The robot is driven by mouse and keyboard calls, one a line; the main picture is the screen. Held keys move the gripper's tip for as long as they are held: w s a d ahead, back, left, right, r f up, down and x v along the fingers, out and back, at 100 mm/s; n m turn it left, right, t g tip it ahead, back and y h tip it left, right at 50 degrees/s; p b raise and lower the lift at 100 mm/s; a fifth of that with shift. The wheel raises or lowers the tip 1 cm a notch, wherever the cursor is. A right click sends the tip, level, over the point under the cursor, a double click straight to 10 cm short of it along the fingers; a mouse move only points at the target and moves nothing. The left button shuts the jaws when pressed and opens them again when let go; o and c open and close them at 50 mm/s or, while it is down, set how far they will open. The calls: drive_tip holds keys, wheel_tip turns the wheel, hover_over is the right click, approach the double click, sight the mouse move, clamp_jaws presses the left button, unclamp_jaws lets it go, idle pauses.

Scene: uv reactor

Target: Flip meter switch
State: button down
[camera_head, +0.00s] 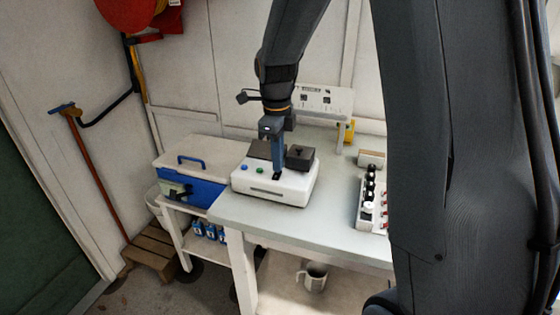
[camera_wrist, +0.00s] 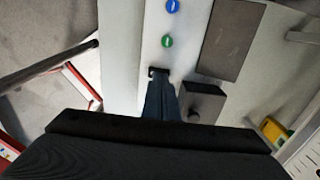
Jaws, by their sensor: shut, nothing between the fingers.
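The meter is a white box (camera_head: 262,187) on the left end of the table, with a blue button (camera_head: 243,168), a green button (camera_head: 259,169) and dark blocks on top. My gripper (camera_head: 278,172) is shut and points down at the box's top, between the green button and the black block (camera_head: 300,153). In the wrist view the shut fingertips (camera_wrist: 158,80) are at a small black slot or switch (camera_wrist: 158,71) just below the green button (camera_wrist: 167,42). The fingers hide part of it, so I cannot tell the switch's position or whether they touch it.
A blue cooler with a white lid (camera_head: 195,185) stands left of the table (camera_head: 240,212). A rack of dark-capped vials (camera_head: 366,200) lies to the right. A white panel (camera_head: 322,98) stands behind. Bare tabletop lies between box and rack.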

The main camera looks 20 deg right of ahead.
sight(276, 178)
wheel_tip(276, 178, up, 13)
drive_tip(key=s+a, duration=0.1)
drive_tip(key=shift+s+b, duration=0.25)
drive_tip(key=shift+b, duration=0.05)
idle(0.4)
drive_tip(key=s+f+n+t, duration=0.1)
drive_tip(key=s+f+n, duration=1.5)
drive_tip(key=n, duration=0.9)
drive_tip(key=shift+s+a+f+n, duration=0.2)
drive_tip(key=shift+s+n, duration=0.1)
drive_tip(key=shift+s, duration=0.25)
